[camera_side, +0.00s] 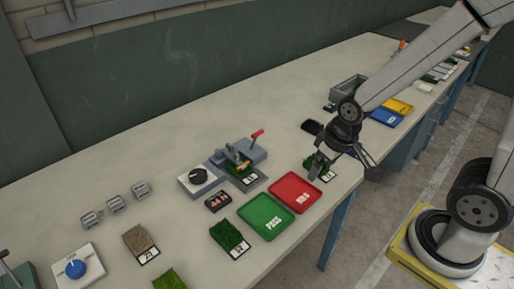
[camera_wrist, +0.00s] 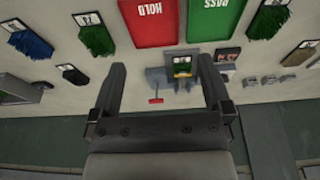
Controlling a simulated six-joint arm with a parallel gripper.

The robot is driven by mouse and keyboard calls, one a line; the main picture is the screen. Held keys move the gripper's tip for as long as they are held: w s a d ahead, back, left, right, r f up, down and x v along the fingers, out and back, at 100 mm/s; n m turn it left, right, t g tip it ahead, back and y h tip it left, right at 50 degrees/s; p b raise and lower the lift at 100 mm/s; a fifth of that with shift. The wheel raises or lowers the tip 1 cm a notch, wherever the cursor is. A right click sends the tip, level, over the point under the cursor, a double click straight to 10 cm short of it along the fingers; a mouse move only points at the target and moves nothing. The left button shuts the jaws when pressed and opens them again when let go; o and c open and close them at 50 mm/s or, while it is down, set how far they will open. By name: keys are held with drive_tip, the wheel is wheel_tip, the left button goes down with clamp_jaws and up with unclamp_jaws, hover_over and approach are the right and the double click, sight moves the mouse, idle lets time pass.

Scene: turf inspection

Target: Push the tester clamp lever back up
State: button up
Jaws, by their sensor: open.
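The tester (camera_side: 246,157) is a grey device with a turf sample (camera_side: 241,173) on its plate. Its clamp lever has a red handle (camera_side: 258,133) that sticks out at a slant on the tester's back right side. In the wrist view the tester (camera_wrist: 181,76) lies ahead, and the red handle (camera_wrist: 156,100) appears between the finger lines. My gripper (camera_side: 345,169) is open and empty, to the right of the tester and apart from the lever. Its two fingers also show in the wrist view (camera_wrist: 162,64). Whether the lever is fully down is hard to tell.
A red HOLD tray (camera_side: 296,192) and a green PASS tray (camera_side: 265,217) lie in front of the tester. A dial box (camera_side: 199,178) and a small display (camera_side: 218,201) stand left of it. A turf sample (camera_side: 312,165) is close to my gripper. The bench behind is clear.

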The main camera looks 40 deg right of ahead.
idle(0.3)
drive_tip(key=c, duration=0.6)
drive_tip(key=shift+w+d+f+n, duration=0.1)
drive_tip(key=shift+w+f+n, duration=0.2)
drive_tip(key=shift+w, duration=0.1)
drive_tip(key=c, duration=0.7)
drive_tip(key=w+f+n+t, duration=0.1)
drive_tip(key=w+n+t, duration=0.1)
drive_tip(key=w+d+f+n+t, duration=0.1)
drive_tip(key=w+f+n+t, duration=0.1)
drive_tip(key=w+n, duration=0.1)
drive_tip(key=w+d+f+n+t, duration=0.1)
drive_tip(key=w+n+t, duration=0.1)
drive_tip(key=w, duration=0.1)
drive_tip(key=shift+d+f, duration=0.15)
drive_tip(key=shift+f, duration=0.25)
clamp_jaws()
drive_tip(key=shift+w+d+f+n+t, duration=0.1)
drive_tip(key=shift+d+f+n+t, duration=0.15)
drive_tip(key=shift+n+t, duration=1.35)
drive_tip(key=shift+s+d+f+n+t, duration=0.1)
drive_tip(key=shift+d+n+t, duration=0.2)
drive_tip(key=shift+n+t, duration=1.25)
drive_tip(key=shift+w+d+f+n+t, duration=0.1)
drive_tip(key=shift+d+f+n+t, duration=0.15)
drive_tip(key=shift+n+t, duration=1.35)
drive_tip(key=shift+n+g, duration=0.45)
